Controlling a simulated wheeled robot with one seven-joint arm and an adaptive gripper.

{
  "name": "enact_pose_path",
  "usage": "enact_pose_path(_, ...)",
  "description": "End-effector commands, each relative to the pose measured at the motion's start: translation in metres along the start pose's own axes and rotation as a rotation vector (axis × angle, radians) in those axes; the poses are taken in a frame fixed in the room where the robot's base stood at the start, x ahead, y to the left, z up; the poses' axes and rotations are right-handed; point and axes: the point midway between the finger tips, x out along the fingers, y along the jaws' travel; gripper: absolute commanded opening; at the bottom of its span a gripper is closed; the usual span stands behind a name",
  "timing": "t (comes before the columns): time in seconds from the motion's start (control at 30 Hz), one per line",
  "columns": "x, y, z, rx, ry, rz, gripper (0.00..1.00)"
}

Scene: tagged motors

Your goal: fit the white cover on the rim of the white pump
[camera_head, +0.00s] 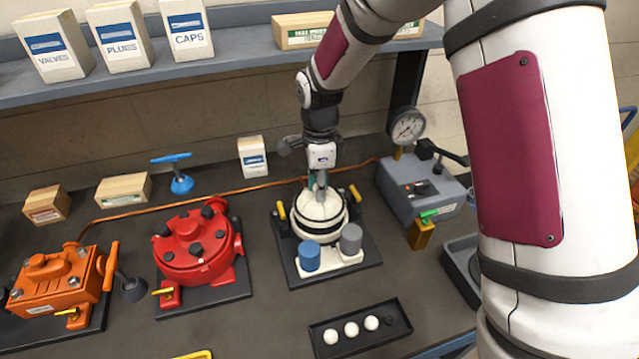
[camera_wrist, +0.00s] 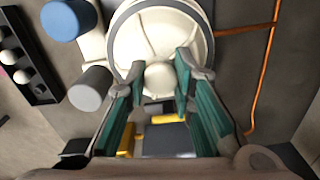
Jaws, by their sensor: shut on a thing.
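The white pump (camera_head: 321,237) stands on a dark base plate in the middle of the bench, with a blue cylinder (camera_head: 309,256) and a grey cylinder (camera_head: 350,239) at its front. The round white cover (camera_head: 319,208) is over the pump's top, with a dark band below it. My gripper (camera_head: 319,183) points down and is shut on the cover's knob. In the wrist view the fingers (camera_wrist: 160,77) are on either side of the knob, and the cover (camera_wrist: 150,38) lies within a grey ring. I cannot tell whether the cover touches the rim all round.
A red pump (camera_head: 195,245) and an orange motor (camera_head: 55,283) stand to the left. A grey box with a gauge (camera_head: 420,187) is close on the right. A black tray (camera_head: 360,331) with white balls lies in front. A shelf (camera_head: 240,53) with boxes runs behind. An orange cable crosses behind the pump.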

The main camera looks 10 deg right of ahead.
Motion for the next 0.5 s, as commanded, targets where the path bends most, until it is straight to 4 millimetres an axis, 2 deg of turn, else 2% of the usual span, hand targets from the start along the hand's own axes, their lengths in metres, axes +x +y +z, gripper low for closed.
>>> enact_pose_path(0.5,0.011,0.0,0.001,-0.001,0.0,0.0,0.0)
